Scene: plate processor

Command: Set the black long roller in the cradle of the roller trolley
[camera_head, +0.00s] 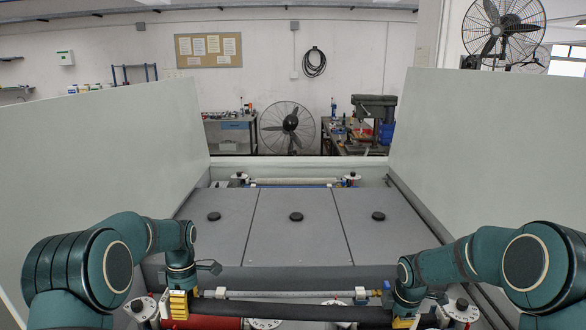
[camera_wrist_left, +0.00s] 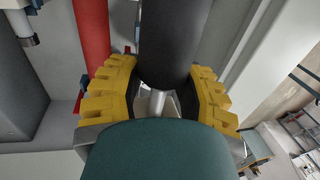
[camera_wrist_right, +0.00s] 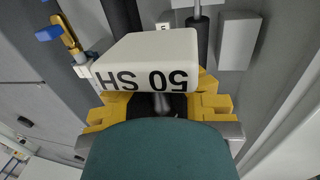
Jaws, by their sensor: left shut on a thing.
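The black long roller (camera_head: 290,312) lies crosswise near the front of the machine in the head view, spanning between my two grippers. My left gripper (camera_head: 179,302) is shut on its left end. In the left wrist view the dark roller (camera_wrist_left: 168,45) sits between the yellow fingers, with a pale shaft end. My right gripper (camera_head: 404,322) is at the roller's right end. In the right wrist view a white block marked "50 SH" (camera_wrist_right: 150,62) covers much of the yellow fingers, so their grip is unclear. I cannot make out the trolley's cradle.
The machine's grey cover panels (camera_head: 297,228) carry black knobs. A thin pale bar (camera_head: 300,294) runs just behind the roller. A red cylinder (camera_head: 205,322) lies below it at the left. Tall grey panels (camera_head: 100,150) and (camera_head: 490,150) flank both sides.

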